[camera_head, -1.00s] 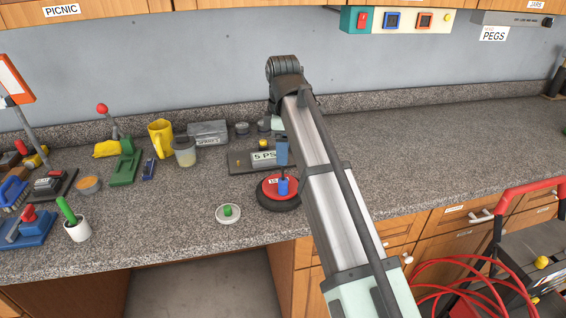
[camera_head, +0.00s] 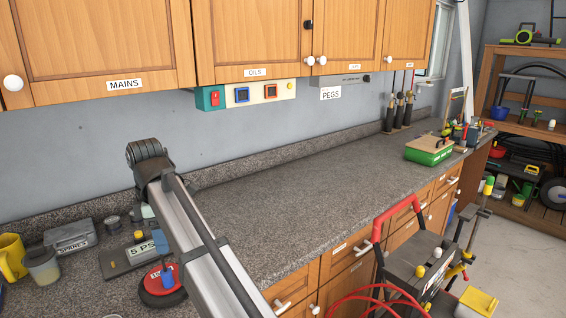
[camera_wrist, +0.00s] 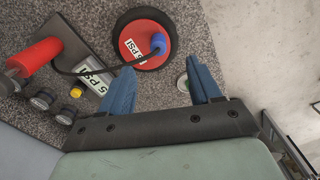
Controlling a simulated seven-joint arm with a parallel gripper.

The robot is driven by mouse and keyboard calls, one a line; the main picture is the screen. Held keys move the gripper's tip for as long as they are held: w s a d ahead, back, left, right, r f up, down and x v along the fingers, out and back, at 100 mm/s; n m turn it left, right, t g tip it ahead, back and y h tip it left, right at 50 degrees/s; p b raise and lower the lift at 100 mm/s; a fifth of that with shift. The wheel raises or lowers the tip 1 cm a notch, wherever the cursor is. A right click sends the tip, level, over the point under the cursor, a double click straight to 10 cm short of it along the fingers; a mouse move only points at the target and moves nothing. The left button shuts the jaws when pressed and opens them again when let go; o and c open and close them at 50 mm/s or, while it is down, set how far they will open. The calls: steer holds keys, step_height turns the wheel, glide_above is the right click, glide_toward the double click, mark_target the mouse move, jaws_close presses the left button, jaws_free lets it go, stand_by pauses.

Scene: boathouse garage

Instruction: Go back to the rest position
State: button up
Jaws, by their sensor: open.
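My gripper (camera_wrist: 163,82) is open in the wrist view, its two blue fingers apart with nothing held between them. It hangs over the speckled counter (camera_wrist: 95,20), close to a red disc on a black base (camera_wrist: 140,30) with a PSI label and a blue knob. In the head view my arm reaches in from the bottom over the counter (camera_head: 300,200), and the gripper is mostly hidden behind it. The red disc (camera_head: 155,272) shows just left of the arm.
A grey plate (camera_head: 120,258) with a 5 PSI label, a tin (camera_head: 70,236), a jar (camera_head: 42,265) and a yellow mug (camera_head: 11,257) stand left of my arm. The counter right of it is clear up to a green box (camera_head: 430,152). A red-handled cart (camera_head: 415,260) stands in front.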

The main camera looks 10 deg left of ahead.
steer(key=s+d+f+m+g, duration=0.1)
steer(key=s+d+f+m, duration=0.2)
steer(key=d+f, duration=1.3)
steer(key=d+f+m+g, duration=0.1)
steer(key=d+f+m, duration=0.2)
steer(key=d+f, duration=0.45)
steer(key=d+f+m+g, duration=0.1)
steer(key=d+f+m, duration=0.3)
steer(key=f, duration=0.7)
steer(key=d+f+m, duration=0.2)
steer(key=d+f, duration=0.5)
steer(key=f, duration=0.3)
steer(key=s+d+f+m+g, duration=0.2)
steer(key=s+d+f+m, duration=0.4)
steer(key=s+d+f, duration=0.65)
steer(key=s+d+f+m+g, duration=0.1)
steer(key=s+d+f+m, duration=0.1)
steer(key=s+f, duration=0.3)
steer(key=s+d+f+m, duration=0.3)
steer(key=s+f, duration=0.3)
steer(key=s, duration=0.3)
steer(key=shift+g, duration=0.4)
steer(key=shift+o, duration=0.2)
steer(key=shift+r, duration=0.1)
